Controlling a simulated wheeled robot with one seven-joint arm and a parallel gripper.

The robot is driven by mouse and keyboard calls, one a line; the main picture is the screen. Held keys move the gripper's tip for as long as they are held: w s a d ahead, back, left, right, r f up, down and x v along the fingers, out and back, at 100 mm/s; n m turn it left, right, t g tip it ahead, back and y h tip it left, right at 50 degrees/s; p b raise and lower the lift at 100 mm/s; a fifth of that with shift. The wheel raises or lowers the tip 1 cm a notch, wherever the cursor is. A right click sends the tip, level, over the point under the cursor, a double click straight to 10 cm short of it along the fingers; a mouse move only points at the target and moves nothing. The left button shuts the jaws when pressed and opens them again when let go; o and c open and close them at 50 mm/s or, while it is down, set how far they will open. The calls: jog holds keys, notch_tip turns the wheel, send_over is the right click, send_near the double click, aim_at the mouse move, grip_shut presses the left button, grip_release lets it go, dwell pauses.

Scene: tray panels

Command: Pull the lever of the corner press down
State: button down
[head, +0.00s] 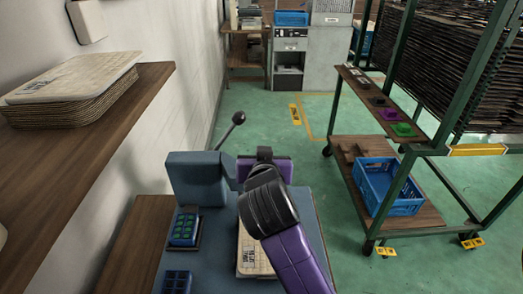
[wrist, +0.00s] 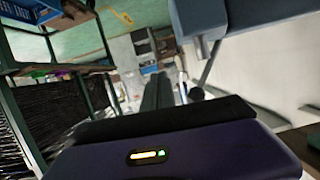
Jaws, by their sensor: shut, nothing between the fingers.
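The corner press (head: 196,180) is a blue-grey block on a matching base beside the wall. Its lever (head: 229,133) slants upward from the block's right side and ends in a black ball knob (head: 239,118). In the wrist view, the press (wrist: 203,14) is at the top, and the lever (wrist: 211,62) runs down to the knob (wrist: 197,93). My gripper (wrist: 158,82) is shut and empty, its dark fingers just left of the knob in that view, with a gap visible between them. In the head view, my arm hides the fingers.
A stack of card sheets (head: 247,252) lies on the press base under my arm, beside a tray with green pieces (head: 184,228). A wooden shelf (head: 98,150) juts from the left wall. A green rack with a blue crate (head: 388,186) stands right. Green floor lies between.

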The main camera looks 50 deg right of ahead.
jog(key=v, duration=0.7)
jog(key=shift+a, duration=0.15)
jog(key=shift+w, duration=0.15)
jog(key=w+a+r+n+t+y, duration=0.2)
jog(key=w+a+r+n+t, duration=0.3)
jog(key=t, duration=0.1)
jog(key=s+a+f+n+t+y, duration=0.35)
jog(key=a+f+n+y, duration=0.25)
jog(key=a, duration=0.3)
jog(key=s+a+f+g+y, duration=0.1)
jog(key=s+f, duration=0.5)
jog(key=s, duration=0.7)
jog(key=s+a+f+g+y, duration=0.2)
jog(key=s+f, duration=0.4)
jog(key=s, duration=0.6)
jog(key=shift+s+a+f+g, duration=0.2)
jog(key=shift+s+a+g, duration=0.2)
jog(key=shift+a, duration=0.4)
jog(key=c, duration=2.2)
grip_release()
